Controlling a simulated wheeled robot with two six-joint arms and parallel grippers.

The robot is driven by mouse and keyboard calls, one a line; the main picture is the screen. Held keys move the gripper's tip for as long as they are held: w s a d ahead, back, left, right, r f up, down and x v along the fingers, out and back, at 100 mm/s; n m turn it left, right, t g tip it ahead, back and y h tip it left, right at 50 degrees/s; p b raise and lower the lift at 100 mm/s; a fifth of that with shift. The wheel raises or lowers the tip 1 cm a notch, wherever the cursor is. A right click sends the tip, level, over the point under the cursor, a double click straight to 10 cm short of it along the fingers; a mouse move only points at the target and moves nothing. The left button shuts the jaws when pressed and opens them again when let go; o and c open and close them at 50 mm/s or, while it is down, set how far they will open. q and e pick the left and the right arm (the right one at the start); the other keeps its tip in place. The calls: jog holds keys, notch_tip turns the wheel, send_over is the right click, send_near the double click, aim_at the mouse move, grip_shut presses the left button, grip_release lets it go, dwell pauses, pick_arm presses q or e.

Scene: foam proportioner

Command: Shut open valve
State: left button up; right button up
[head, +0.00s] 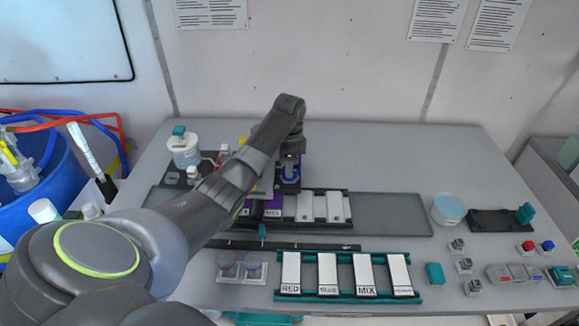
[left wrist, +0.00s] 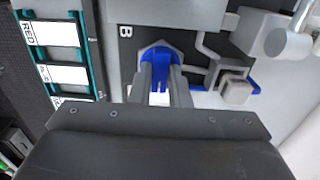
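My left gripper (head: 290,178) points down at a blue valve part (head: 290,171) at the back of the dark panel, behind the labelled strips. In the left wrist view the two grey fingers (left wrist: 162,88) stand on either side of the blue valve (left wrist: 160,55), which sits on a dark plate marked B. Blue fills the gap between the fingertips; I cannot tell whether they press on it. My wrist and fingers partly hide the valve, so its handle angle is unclear. My right gripper is not in view.
A clear jar with a teal cap (head: 184,148) stands left of my forearm. A teal rack of labelled strips (head: 346,276) lies in front. A round dish (head: 447,209) and several small blocks stand at right. A blue bucket (head: 60,200) with hoses is at left.

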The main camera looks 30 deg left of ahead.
pick_arm(q)
grip_shut()
jog(key=shift+n, duration=0.3)
jog(key=n, duration=0.3)
jog(key=shift+n, duration=0.3)
jog(key=n, duration=0.4)
jog(key=shift+n, duration=0.3)
jog(key=n, duration=0.4)
jog(key=shift+f+n, duration=0.1)
jog(key=shift+n, duration=2.4)
